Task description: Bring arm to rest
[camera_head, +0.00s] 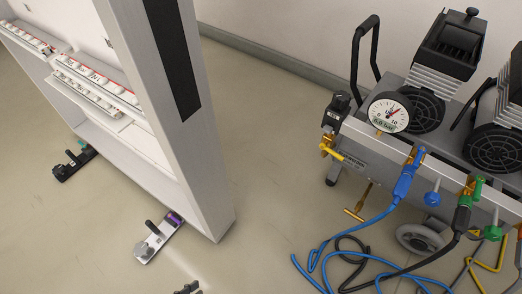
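Neither of my grippers can be made out in the head view. A small dark part (187,288) pokes in at the bottom edge, left of the middle. Too little of it shows to tell what it is. A tall light-grey lightbox frame (205,150) with a black strip (172,55) on its side stands upright at the left. Its near lower corner is close to the floor.
A compressor unit (435,75) with a pressure gauge (388,112) stands at the right. Blue hose (345,232) and black hose (425,262) hang to the floor. A foot with a lever (158,238) sits by the frame. Floor (265,170) between frame and compressor is clear.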

